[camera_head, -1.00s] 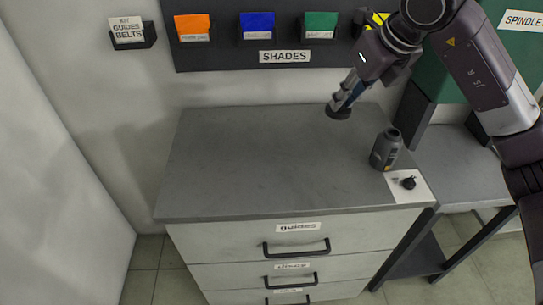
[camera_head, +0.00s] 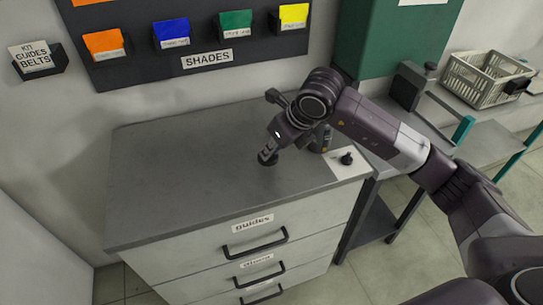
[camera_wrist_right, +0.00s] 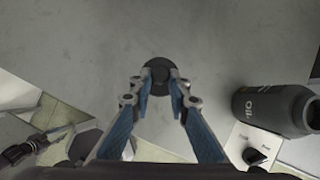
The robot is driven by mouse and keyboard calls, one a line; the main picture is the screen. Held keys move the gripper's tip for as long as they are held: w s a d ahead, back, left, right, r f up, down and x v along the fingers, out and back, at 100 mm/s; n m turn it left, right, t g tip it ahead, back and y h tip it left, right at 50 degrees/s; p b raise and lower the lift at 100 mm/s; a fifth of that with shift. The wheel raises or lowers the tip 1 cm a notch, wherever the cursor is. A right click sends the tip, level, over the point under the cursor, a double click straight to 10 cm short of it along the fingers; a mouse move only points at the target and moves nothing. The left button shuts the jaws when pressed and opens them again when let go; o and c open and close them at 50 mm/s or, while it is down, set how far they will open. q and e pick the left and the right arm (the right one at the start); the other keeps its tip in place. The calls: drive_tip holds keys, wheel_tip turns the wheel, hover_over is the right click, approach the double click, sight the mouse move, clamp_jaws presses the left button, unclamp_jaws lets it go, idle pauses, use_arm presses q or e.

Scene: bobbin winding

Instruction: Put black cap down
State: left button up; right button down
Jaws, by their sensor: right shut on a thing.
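The black cap (camera_head: 268,160) is a small dark round piece at the fingertips of my right gripper (camera_head: 267,152). The gripper points down over the grey top of the drawer cabinet (camera_head: 190,170). In the right wrist view the cap (camera_wrist_right: 157,66) shows as a dark disc between the two fingertips (camera_wrist_right: 158,78), which are shut on it. The cap is at or just above the surface; I cannot tell whether it touches. The dark grey bottle (camera_wrist_right: 274,108) stands to the right of the cap, partly hidden by my arm in the head view.
A white card (camera_head: 338,169) with a small black knob-like part (camera_head: 346,158) lies near the cabinet's right edge. The left and middle of the top are clear. The SHADES board (camera_head: 195,45) hangs behind.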

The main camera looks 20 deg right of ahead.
sight(271, 158)
wheel_tip(271, 158, down, 3)
drive_tip(key=shift+f, duration=0.1)
drive_tip(key=shift+f, duration=0.2)
drive_tip(key=c, duration=1.8)
unclamp_jaws()
drive_tip(key=shift+r, duration=0.1)
drive_tip(key=shift+r, duration=0.2)
drive_tip(key=b+v, duration=0.1)
drive_tip(key=v, duration=1.1)
drive_tip(key=shift+b, duration=0.3)
